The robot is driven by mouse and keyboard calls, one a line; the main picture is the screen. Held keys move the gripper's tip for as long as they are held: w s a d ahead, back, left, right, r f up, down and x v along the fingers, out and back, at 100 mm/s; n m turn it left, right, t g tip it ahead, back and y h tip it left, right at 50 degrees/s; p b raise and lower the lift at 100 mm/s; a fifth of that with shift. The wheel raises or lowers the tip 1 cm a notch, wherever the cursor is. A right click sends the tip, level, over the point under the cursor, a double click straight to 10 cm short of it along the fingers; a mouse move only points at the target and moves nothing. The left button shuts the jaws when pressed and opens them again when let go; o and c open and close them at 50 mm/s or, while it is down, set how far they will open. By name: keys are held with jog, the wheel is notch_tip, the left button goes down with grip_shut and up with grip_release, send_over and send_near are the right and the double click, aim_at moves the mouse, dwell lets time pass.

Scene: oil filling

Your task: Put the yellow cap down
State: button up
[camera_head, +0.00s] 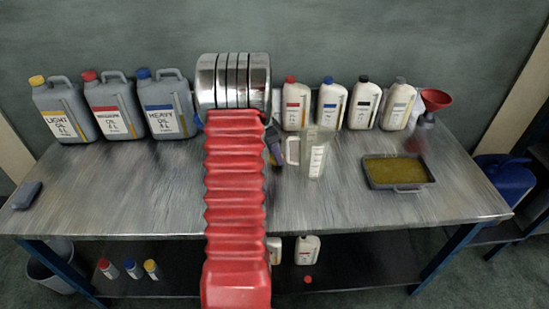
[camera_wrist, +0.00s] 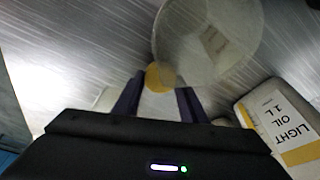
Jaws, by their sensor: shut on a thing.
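My gripper (camera_wrist: 158,88) is shut on the yellow cap (camera_wrist: 158,77), which shows between the two dark fingertips in the wrist view. The metal table top (camera_wrist: 75,45) lies beneath. I cannot tell whether the cap touches the table. A white bottle labelled LIGHT OIL 1 L (camera_wrist: 285,122) is to the right of the fingers in the wrist view. Another yellow cap (camera_head: 37,80) sits on the large light oil can (camera_head: 63,115).
The clear measuring jug (camera_wrist: 215,35) is just ahead of the fingers; it also shows right of my arm in the head view (camera_head: 317,152). A tray (camera_head: 397,187) is at right.

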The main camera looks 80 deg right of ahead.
jog(key=shift+f, duration=0.6)
jog(key=shift+f, duration=0.4)
jog(key=o, duration=1)
jog(key=shift+r, duration=0.15)
jog(key=v, duration=1.2)
jog(key=shift+r, duration=0.25)
jog(key=shift+w, duration=0.1)
